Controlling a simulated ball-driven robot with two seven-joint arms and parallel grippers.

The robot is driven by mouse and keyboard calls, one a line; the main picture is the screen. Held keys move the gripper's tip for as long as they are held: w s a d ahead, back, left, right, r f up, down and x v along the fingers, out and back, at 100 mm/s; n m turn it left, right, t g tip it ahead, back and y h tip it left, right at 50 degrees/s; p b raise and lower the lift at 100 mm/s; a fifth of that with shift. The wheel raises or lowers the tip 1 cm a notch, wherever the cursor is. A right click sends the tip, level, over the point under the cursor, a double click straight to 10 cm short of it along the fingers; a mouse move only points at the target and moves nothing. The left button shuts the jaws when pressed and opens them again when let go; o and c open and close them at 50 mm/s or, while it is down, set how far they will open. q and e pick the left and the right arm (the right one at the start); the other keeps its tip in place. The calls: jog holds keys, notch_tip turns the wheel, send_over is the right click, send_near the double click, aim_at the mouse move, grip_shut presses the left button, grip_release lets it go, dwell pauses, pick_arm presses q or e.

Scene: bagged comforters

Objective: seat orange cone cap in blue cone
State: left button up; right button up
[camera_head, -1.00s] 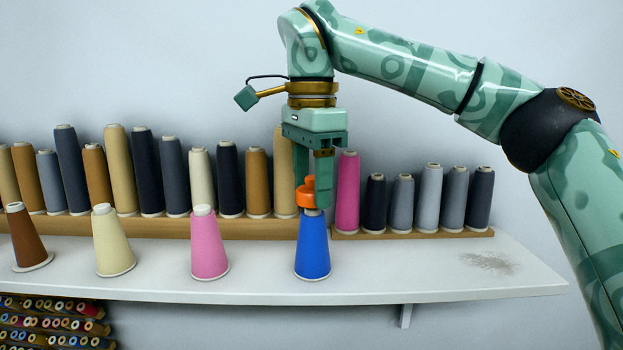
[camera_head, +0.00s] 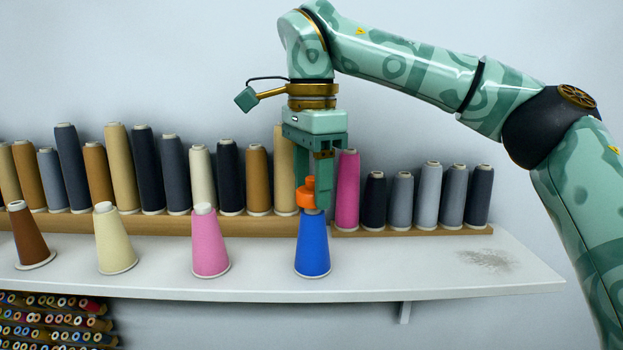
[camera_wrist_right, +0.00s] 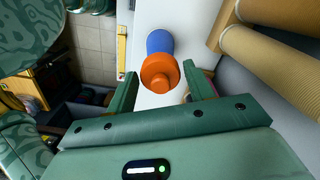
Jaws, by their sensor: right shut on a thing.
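The blue cone (camera_head: 312,250) stands upright near the front of the white shelf, and its top shows in the right wrist view (camera_wrist_right: 158,41). The orange cone cap (camera_head: 305,194) is at the top of the blue cone, and it looks upright. The cap also shows in the right wrist view (camera_wrist_right: 158,74), between the fingers and in line with the cone. My right gripper (camera_head: 317,196) points down and is shut on the cap. A finger hides part of the cap and the cone's tip, so I cannot tell how deep the cap sits. My left gripper is not in view.
A pink cone (camera_head: 210,245), a cream cone (camera_head: 115,242) and a brown cone (camera_head: 31,238) stand left of the blue cone on the white shelf (camera_head: 400,275). Several tall spools stand on a wooden ledge (camera_head: 180,226) behind.

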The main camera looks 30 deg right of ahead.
jog(key=shift+f+b, duration=0.3)
jog(key=shift+f, duration=0.6)
jog(key=o, duration=1.5)
jog(key=shift+r, duration=0.1)
jog(key=shift+r+p, duration=0.35)
jog(key=shift+r, duration=3.05)
notch_tip(320, 180, up, 8)
jog(key=shift+f, duration=0.25)
